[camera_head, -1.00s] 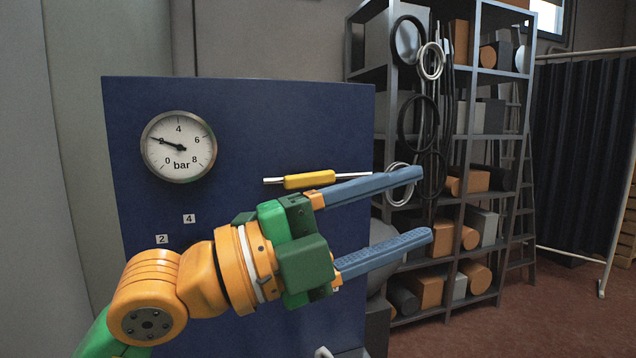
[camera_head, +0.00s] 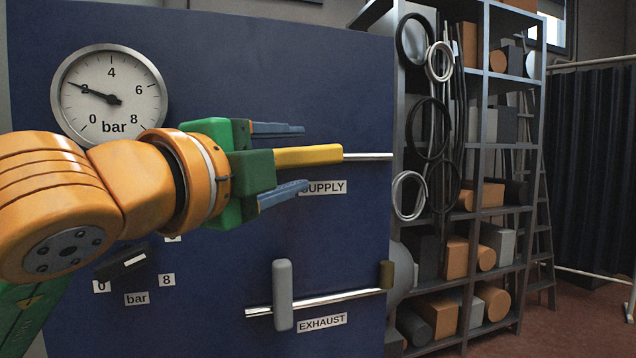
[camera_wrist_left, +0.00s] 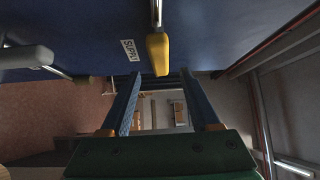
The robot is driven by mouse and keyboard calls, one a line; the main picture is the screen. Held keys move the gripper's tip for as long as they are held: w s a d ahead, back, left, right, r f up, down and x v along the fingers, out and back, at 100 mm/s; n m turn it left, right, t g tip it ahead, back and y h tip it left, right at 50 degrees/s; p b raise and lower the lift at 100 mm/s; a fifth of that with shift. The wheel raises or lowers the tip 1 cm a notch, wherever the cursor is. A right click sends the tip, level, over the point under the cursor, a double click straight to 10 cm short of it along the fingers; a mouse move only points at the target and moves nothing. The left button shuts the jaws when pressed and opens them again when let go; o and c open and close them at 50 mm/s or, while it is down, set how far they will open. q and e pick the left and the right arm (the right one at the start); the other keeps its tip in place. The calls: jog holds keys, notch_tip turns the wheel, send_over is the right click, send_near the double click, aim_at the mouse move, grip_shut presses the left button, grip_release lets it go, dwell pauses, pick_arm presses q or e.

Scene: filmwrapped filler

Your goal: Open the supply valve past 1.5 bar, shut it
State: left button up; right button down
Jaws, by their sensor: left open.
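The yellow supply valve handle (camera_head: 308,155) lies level, in line with its silver pipe, above the SUPPLY label (camera_head: 324,188). My left gripper (camera_head: 305,158) is open, one finger above the handle and one below; the handle's left end is hidden behind the gripper. In the left wrist view the handle's tip (camera_wrist_left: 158,56) shows between the two fingertips, with gaps on both sides. The round pressure gauge (camera_head: 139,90) has its needle at about 2 bar. My right gripper is not in view.
A grey exhaust handle (camera_head: 283,295) stands upright across its pipe, lower on the blue panel (camera_head: 225,60). A black knob (camera_head: 122,263) with a number scale sits at lower left, partly behind my arm. Loaded shelving (camera_head: 480,210) with hanging hoses stands to the right.

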aim_at(312, 156)
pick_arm(q)
jog(key=w+d+r+p, duration=0.1)
jog(key=p, duration=0.1)
jog(key=shift+w+d+p, duration=0.1)
jog(key=shift+w+p, duration=0.3)
jog(key=p+x, duration=0.1)
jog(key=x, duration=0.2)
jog(key=p+x, duration=0.1)
jog(key=shift+w+f+p, duration=0.25)
jog(key=shift+w+p, duration=0.05)
jog(key=shift+w+d+f, duration=0.15)
grip_shut()
dwell(0.5)
